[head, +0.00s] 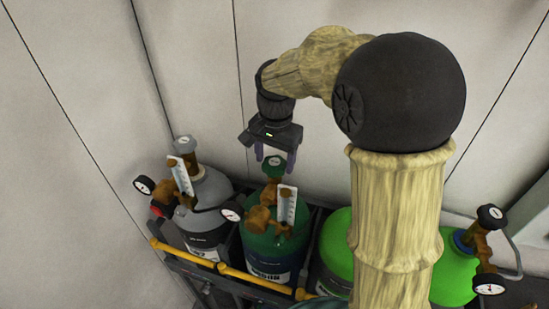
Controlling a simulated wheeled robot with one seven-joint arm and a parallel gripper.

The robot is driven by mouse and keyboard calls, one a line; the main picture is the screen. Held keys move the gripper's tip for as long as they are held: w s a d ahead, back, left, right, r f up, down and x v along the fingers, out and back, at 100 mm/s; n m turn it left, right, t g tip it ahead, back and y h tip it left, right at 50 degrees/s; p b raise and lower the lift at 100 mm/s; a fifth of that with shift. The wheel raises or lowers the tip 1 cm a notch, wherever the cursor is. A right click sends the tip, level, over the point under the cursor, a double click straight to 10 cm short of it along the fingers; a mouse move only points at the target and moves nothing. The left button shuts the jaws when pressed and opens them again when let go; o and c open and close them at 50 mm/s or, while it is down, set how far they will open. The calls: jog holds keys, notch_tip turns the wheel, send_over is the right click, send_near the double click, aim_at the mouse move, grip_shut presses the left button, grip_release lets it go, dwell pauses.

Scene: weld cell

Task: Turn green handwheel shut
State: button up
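The green handwheel (274,168) sits on top of the dark green gas cylinder (262,247), above its brass valve and regulator (262,215). My gripper (274,160) points down from above, with its two purple fingers spread apart to the left and right of the handwheel. In this view the fingertips reach about the height of the wheel's top. I cannot tell whether either finger touches the wheel. Nothing shows held between the fingers.
Bright green cylinders (337,245) stand right, partly behind my arm. A yellow rail (235,273) crosses the rack's front. Pale walls (190,80) rise behind.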

aim_at(276, 162)
jog(key=shift+o, duration=0.9)
jog(key=shift+s, duration=0.2)
jog(key=shift+w+r, duration=0.1)
jog(key=shift+r, duration=0.25)
notch_tip(276, 162, up, 11)
jog(key=b, duration=0.2)
jog(key=shift+d+r+b, duration=0.15)
jog(key=shift+b, duration=0.25)
